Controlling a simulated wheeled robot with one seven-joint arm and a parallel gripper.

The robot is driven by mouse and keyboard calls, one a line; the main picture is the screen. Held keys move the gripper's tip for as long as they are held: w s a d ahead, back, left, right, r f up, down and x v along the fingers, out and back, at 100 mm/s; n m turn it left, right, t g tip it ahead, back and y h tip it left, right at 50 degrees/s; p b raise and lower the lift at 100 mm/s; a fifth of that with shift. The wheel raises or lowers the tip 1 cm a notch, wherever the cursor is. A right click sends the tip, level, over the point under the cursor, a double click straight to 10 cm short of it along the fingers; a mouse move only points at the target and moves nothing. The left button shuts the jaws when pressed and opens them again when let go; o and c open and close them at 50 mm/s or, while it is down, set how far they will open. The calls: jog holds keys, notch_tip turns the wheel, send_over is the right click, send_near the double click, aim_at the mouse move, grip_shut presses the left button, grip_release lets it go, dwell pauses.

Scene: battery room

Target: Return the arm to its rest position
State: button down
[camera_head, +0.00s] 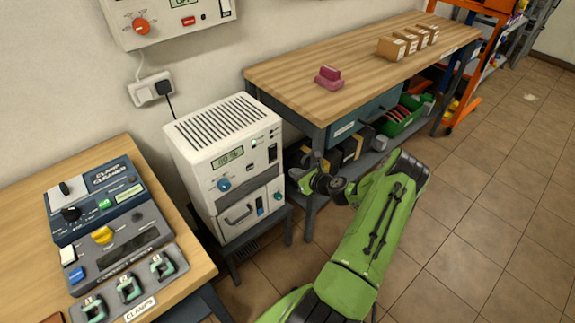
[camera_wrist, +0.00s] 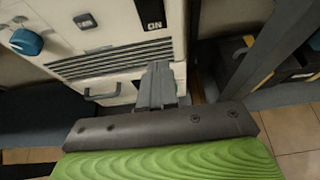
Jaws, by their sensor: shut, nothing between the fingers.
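My green arm reaches up from the bottom of the head view, with its dark wrist in front of the workbench's left leg. My gripper (camera_wrist: 158,72) shows in the wrist view as grey fingers held together, with nothing between them. It is in front of the white cabinet unit (camera_wrist: 115,45), close to its right edge; I cannot tell whether they touch. In the head view the fingertips are hard to make out beside this white unit (camera_head: 215,135), which has a display, a blue knob and a lower door with a handle.
A wooden workbench (camera_head: 300,88) with a pink block (camera_head: 328,78) and several small boxes (camera_head: 392,46) stands behind my arm. A green bin (camera_head: 402,115) is on its lower shelf. A table (camera_head: 25,205) with a clamp cleaner (camera_head: 95,190) is at left. Tiled floor (camera_head: 480,220) is open at right.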

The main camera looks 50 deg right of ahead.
jog(key=s, duration=0.5)
jog(key=shift+s+a+r+p, duration=0.3)
jog(key=shift+s+r+p, duration=0.05)
jog(key=shift+p, duration=0.05)
jog(key=w+a+r+n+g+y+p, duration=0.2)
jog(key=a+r+n+g, duration=0.2)
jog(key=a+r+n, duration=0.7)
jog(key=w+a+r+n+g+y+p, duration=0.2)
jog(key=w+a+r+n+g+p, duration=0.1)
jog(key=a+r+n, duration=0.8)
jog(key=s+a+r+n+g+h+p, duration=0.1)
jog(key=s+a+r+n+h+p, duration=0.1)
jog(key=s+a+r+n, duration=0.75)
jog(key=s+a+r+n+p, duration=0.1)
jog(key=s+a+r+n, duration=0.1)
jog(key=s+r, duration=0.2)
jog(key=s+a+r+n+p, duration=0.1)
jog(key=s+a+r+n, duration=0.1)
jog(key=s, duration=0.5)
notch_tip(320, 180, up, 2)
jog(key=shift+a+r+n+t+h, duration=0.15)
jog(key=shift+a+n+t+h, duration=0.15)
jog(key=shift+n, duration=0.55)
